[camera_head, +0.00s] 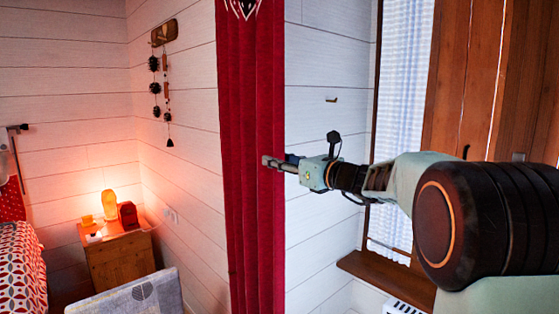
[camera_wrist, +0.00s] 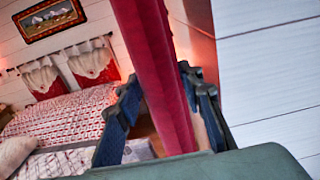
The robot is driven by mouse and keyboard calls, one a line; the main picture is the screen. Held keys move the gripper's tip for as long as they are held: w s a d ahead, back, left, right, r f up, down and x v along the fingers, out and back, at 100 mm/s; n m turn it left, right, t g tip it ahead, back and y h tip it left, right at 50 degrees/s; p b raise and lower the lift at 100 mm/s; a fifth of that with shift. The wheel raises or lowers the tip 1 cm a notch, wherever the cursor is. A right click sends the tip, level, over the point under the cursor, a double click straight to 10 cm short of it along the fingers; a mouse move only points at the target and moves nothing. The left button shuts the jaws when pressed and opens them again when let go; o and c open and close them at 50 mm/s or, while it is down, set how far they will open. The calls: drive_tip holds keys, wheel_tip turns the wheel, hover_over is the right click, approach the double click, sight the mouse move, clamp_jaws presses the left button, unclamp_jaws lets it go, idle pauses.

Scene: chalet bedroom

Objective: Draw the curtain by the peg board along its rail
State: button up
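The red curtain (camera_head: 250,100) hangs in tall, narrow folds at the middle of the head view, to the right of the peg board (camera_head: 164,32). My gripper (camera_head: 275,162) is at the curtain's right edge, about mid-height in the picture. In the wrist view, the curtain (camera_wrist: 155,70) runs down between the two dark fingers of my gripper (camera_wrist: 160,110). The fingers are apart, with a gap between the left finger and the cloth. The right finger is close to the cloth; I cannot tell whether it touches. The rail is out of view.
A wooden nightstand (camera_head: 118,262) with a glowing lamp (camera_head: 109,205) stands at the left, near a patterned bed (camera_head: 20,265). A grey panel-like piece (camera_head: 130,297) is at the bottom. A window with a white curtain (camera_head: 400,100) and wooden sill (camera_head: 385,280) is at the right.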

clamp_jaws()
drive_tip(key=shift+d, duration=0.1)
idle(0.4)
